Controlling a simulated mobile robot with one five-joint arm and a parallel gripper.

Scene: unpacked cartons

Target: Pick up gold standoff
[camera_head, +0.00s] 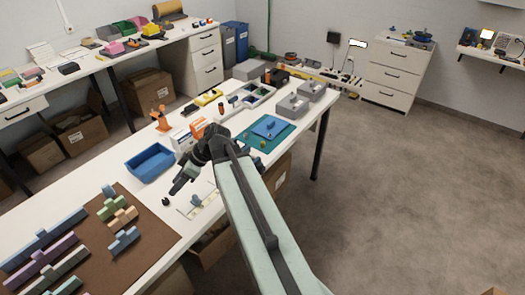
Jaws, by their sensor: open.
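My gripper (178,188) is dark and hangs at the end of my pale green arm, over the white workbench. Its jaws are open and appear empty. Just below and right of it lies a small pale plate (210,201) with a small grey-blue piece (195,200) and tiny gold-toned details. I cannot tell whether one of these details is the gold standoff; it is too small to make out. My arm hides part of the bench right of the plate.
A blue bin (150,163) stands behind the gripper. A brown mat (130,255) with several coloured blocks is at left. A green mat (283,136) and grey boxes (291,106) are at right.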

